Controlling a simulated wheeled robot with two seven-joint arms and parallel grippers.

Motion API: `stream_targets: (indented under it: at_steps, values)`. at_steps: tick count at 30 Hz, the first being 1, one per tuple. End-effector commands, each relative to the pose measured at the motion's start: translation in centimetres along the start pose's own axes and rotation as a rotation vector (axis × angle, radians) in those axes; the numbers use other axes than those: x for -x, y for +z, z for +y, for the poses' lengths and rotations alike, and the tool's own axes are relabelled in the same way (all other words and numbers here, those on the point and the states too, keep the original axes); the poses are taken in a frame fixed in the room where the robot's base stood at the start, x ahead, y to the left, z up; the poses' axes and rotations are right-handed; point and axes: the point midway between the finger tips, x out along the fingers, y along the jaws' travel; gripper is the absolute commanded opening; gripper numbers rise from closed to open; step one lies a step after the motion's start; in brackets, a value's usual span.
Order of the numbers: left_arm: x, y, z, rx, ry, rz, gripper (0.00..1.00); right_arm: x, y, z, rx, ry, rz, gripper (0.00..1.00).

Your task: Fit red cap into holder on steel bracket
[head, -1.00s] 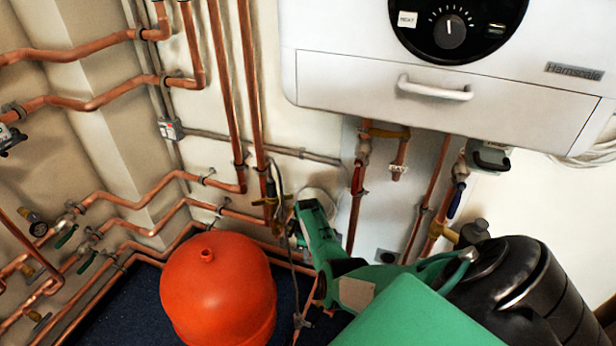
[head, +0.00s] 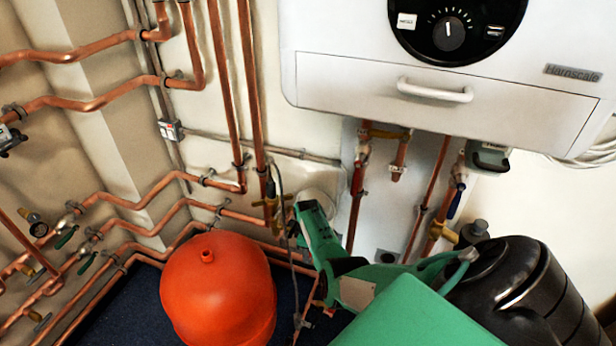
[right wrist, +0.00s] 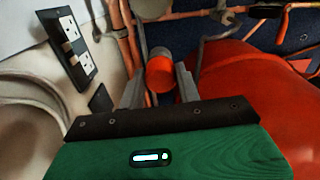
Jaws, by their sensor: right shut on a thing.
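The red cap (right wrist: 160,74) is a short orange-red cylinder with a grey rim in the right wrist view. My right gripper (right wrist: 160,82) is shut on it, with one grey finger on each side. In the head view my green right gripper (head: 291,226) is by the wall pipes, to the upper right of the red vessel; the cap cannot be made out there. I cannot clearly pick out the steel bracket or its holder in either view. My left gripper is not in view.
A large red vessel (head: 217,290) stands close to my right gripper. Copper pipes (head: 228,100) run up and along the wall. A white boiler (head: 440,95) hangs above my right arm. A black socket plate (right wrist: 70,47) is at left in the wrist view.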

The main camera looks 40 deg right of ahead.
Motion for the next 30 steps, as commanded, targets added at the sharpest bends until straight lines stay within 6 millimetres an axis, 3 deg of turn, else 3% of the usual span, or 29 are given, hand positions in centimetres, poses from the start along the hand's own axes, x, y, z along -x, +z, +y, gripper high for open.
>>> stream_targets:
  at_steps: [27,28,30]
  values:
    - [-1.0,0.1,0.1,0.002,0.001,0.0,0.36,-1.3,0.0,0.0,0.0,0.001,0.0,0.12]
    - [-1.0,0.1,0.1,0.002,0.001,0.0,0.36,-1.3,0.0,0.0,0.0,0.001,0.0,0.35]
    - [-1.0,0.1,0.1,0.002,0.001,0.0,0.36,-1.3,0.0,0.0,0.0,0.001,0.0,0.49]
